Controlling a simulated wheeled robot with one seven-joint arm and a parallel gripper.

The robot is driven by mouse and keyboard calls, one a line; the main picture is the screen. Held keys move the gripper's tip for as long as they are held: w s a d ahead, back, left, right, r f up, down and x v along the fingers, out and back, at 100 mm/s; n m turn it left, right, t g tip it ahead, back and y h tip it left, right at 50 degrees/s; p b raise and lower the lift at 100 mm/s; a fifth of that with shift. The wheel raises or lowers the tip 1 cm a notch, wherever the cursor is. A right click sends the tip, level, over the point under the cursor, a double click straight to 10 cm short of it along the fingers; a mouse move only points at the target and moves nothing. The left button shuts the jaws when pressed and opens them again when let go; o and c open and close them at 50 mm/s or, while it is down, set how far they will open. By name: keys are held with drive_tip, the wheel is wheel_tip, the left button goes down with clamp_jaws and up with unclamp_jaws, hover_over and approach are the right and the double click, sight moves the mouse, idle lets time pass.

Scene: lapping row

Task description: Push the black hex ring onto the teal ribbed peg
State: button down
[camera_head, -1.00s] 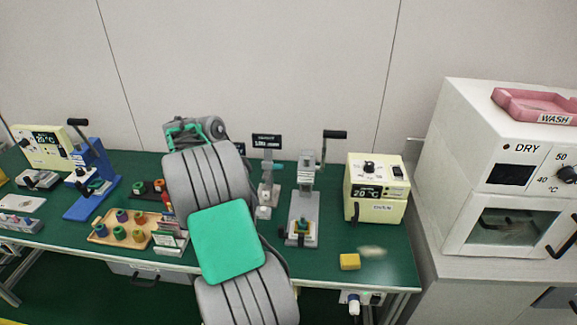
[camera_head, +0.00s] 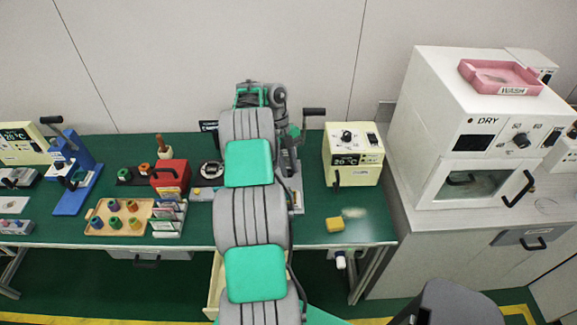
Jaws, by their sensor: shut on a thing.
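My arm rises through the middle of the view. Its far wrist part (camera_head: 260,96) is above the back of the green bench, left of a grey lever press (camera_head: 292,165) with a black handle. My gripper's fingers are hidden behind the arm, so I cannot see what is between them. I cannot make out the black hex ring. The foot of the press is largely covered by my arm, and I cannot pick out the teal ribbed peg there.
A wooden tray (camera_head: 96,226) with several coloured pieces, a red box (camera_head: 171,177) and a blue press (camera_head: 76,190) stand left. A cream heater box (camera_head: 352,155) and yellow block (camera_head: 335,224) stand right. A white dryer (camera_head: 440,120) is beyond. The bench's front right is mostly clear.

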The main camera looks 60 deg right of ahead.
sight(289, 188)
drive_tip(key=shift+w, duration=0.1)
wheel_tip(289, 188, down, 6)
drive_tip(key=b, duration=0.5)
drive_tip(key=shift+d+r+b, duration=0.1)
drive_tip(key=shift+b, duration=0.25)
drive_tip(key=shift+f+b, duration=1.75)
idle(0.7)
drive_tip(key=shift+r+p, duration=1.4)
drive_tip(key=shift+f+b, duration=1.4)
idle(0.3)
drive_tip(key=c, duration=1.1)
unclamp_jaws()
drive_tip(key=shift+r, duration=0.1)
